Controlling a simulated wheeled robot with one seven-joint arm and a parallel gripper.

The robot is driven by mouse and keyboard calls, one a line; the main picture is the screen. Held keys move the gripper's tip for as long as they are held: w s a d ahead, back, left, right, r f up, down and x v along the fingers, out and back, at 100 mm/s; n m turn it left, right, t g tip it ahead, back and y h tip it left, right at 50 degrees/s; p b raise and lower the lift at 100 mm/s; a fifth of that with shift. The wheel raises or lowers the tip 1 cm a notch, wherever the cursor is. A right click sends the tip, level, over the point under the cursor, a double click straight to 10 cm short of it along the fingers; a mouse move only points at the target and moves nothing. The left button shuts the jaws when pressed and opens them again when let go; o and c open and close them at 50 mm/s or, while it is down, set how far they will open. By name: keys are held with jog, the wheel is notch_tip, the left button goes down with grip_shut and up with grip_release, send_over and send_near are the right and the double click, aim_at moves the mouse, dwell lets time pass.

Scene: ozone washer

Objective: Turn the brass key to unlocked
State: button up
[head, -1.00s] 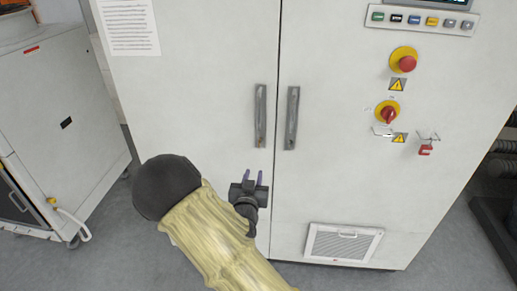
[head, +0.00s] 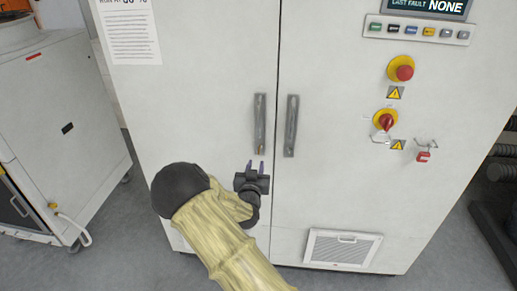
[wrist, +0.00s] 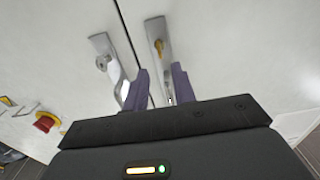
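The brass key (wrist: 158,46) sits at the end of one cabinet door handle in the wrist view. In the head view it is a tiny brass spot (head: 261,149) at the foot of the left handle (head: 259,120). Its exact turn angle is too small to read. My gripper (head: 256,165) is just below that handle's lower end, in front of the left door. In the wrist view its two purple fingers (wrist: 160,88) stand apart with nothing between them, and the key lies beyond the fingertips, apart from them.
The right handle (head: 291,125) is close beside, with a lock of its own in the wrist view (wrist: 103,60). The right door carries a red emergency button (head: 404,73), a red-and-yellow rotary switch (head: 386,121), a hanging red padlock (head: 423,157) and a vent (head: 342,250). A white cart (head: 65,130) stands left.

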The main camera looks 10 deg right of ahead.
aim_at(259, 150)
jog(key=p+x, duration=0.2)
jog(key=x, duration=0.7)
jog(key=shift+w+d, duration=0.1)
jog(key=shift+w, duration=0.1)
jog(key=shift+c, duration=0.5)
grip_shut()
